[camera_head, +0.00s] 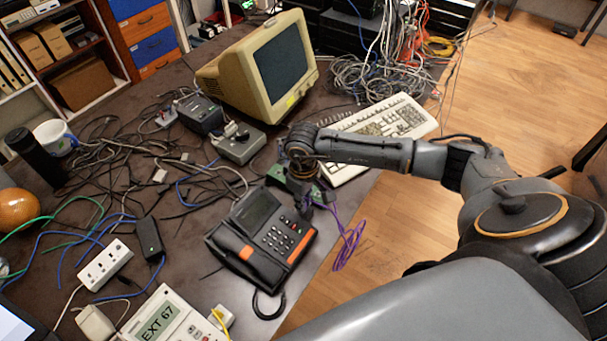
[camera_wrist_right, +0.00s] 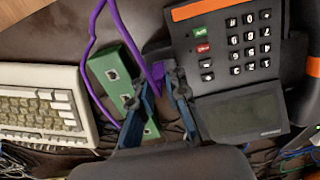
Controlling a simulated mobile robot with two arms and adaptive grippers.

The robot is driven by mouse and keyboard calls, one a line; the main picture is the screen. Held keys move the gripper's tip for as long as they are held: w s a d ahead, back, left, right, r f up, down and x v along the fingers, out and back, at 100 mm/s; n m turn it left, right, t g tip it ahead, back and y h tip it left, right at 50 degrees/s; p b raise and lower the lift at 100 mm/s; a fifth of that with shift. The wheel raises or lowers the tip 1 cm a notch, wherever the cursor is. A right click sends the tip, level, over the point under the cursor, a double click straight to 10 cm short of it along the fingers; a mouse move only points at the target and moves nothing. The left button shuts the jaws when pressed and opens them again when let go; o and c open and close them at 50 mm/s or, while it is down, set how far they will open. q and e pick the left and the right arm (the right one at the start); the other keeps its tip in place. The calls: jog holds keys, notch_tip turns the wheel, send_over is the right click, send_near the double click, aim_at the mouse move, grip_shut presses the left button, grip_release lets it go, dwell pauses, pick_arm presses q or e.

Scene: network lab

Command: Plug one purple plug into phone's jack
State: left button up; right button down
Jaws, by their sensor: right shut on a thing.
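The dark desk phone (camera_head: 262,234) with an orange strip lies near the table's right edge. In the right wrist view its keypad and screen (camera_wrist_right: 240,115) fill the right side. My right gripper (camera_head: 304,192) is beside the phone's upper right side, pointing down. In the wrist view the gripper (camera_wrist_right: 160,88) is shut on a purple plug (camera_wrist_right: 157,73), close beside the phone's side. The plug's purple cable (camera_head: 347,246) hangs past the table edge and also shows in the wrist view (camera_wrist_right: 120,38). I cannot make out the phone's jack. My left gripper is not in view.
A green box (camera_wrist_right: 113,76) with a socket stands beside the gripper. A keyboard (camera_head: 385,128) and a beige monitor (camera_head: 262,68) lie behind. Tangled cables (camera_head: 110,150) cover the left; the table edge is close.

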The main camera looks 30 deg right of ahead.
jog(key=shift+f+b, duration=0.25)
jog(key=shift+b, duration=0.05)
jog(key=c, duration=1.3)
grip_release()
jog(key=shift+r, duration=0.25)
notch_tip(320, 180, up, 12)
jog(key=shift+f, duration=0.25)
